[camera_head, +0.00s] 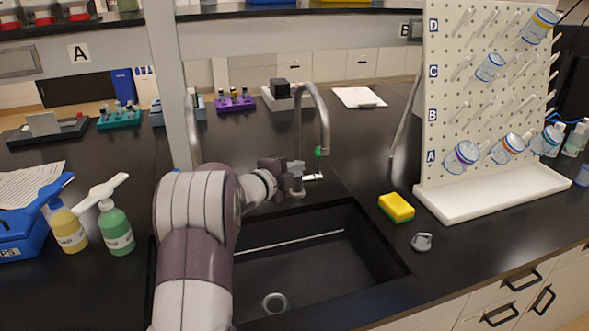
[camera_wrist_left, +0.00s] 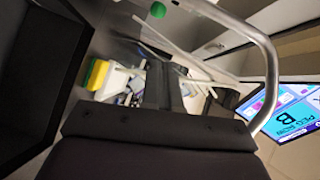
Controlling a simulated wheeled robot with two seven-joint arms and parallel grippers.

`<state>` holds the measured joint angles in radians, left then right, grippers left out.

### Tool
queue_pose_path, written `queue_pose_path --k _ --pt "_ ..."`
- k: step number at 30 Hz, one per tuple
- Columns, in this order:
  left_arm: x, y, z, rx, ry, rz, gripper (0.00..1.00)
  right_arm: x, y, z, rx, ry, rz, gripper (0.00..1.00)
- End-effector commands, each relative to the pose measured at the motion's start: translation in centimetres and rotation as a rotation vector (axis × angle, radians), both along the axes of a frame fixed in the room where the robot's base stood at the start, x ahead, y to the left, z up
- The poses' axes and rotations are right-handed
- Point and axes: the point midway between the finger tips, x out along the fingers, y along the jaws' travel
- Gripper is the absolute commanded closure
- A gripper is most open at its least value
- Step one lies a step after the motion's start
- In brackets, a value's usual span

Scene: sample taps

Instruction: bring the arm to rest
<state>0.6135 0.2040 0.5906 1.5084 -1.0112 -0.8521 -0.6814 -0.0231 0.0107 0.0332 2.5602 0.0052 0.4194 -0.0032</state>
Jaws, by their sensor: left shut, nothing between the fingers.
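My left arm reaches over the black sink (camera_head: 385,255) from the left in the head view. My left gripper (camera_head: 290,182) is close beside the silver tap (camera_head: 325,115), near its base. Whether it touches the tap is unclear in the head view. In the left wrist view, the fingers of my left gripper (camera_wrist_left: 163,85) are shut and hold nothing. The tap's curved pipe (camera_wrist_left: 270,60) passes to the right of them. A green mark (camera_head: 319,152) sits by the tap's outlet, and it also shows in the left wrist view (camera_wrist_left: 157,10). My right gripper is not in view.
A yellow sponge (camera_head: 397,207) and a grey stopper (camera_head: 422,242) lie right of the sink. A pegboard rack (camera_head: 440,110) with jars stands behind them. Yellow (camera_head: 68,228) and green (camera_head: 116,230) bottles stand left of my arm.

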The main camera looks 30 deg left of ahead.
Motion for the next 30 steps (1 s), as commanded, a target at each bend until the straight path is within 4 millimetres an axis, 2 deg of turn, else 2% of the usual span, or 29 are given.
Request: queue_pose_path --k 11,13,14,16,17,18,20,21,24,27,30 --pt "0.0 0.1 -0.1 -0.019 0.008 0.009 1.0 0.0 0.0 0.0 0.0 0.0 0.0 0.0" --pt "-0.3 1.6 -1.6 -0.099 0.074 0.102 1.0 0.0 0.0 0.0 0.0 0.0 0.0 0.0" --pt "-0.8 2.4 -3.0 -0.159 0.119 0.166 1.0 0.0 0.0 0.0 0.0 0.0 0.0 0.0" --pt "-3.7 4.3 -6.9 -0.368 0.268 0.403 1.0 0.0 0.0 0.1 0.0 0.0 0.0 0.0" --pt "-5.8 4.0 -8.6 -0.493 0.356 0.533 1.0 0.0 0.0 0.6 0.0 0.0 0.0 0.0" --pt "-8.8 2.1 -10.2 -0.646 0.477 0.694 1.0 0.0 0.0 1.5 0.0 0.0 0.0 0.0" --pt "-13.3 -1.9 -11.9 -0.818 0.64 0.883 1.0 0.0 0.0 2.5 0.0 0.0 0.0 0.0" --pt "-16.2 -4.8 -12.5 -0.899 0.737 0.984 1.0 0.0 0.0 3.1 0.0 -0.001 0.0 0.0" --pt "-22.7 -11.5 -12.6 -1.013 0.942 1.16 1.0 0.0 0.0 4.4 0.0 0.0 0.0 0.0" --pt "-27.6 -16.6 -11.5 -1.039 1.088 1.232 1.0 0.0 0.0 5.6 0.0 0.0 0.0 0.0" --pt "-29.4 -20.1 -9.6 -1.006 1.143 1.169 1.0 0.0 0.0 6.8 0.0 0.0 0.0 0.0"
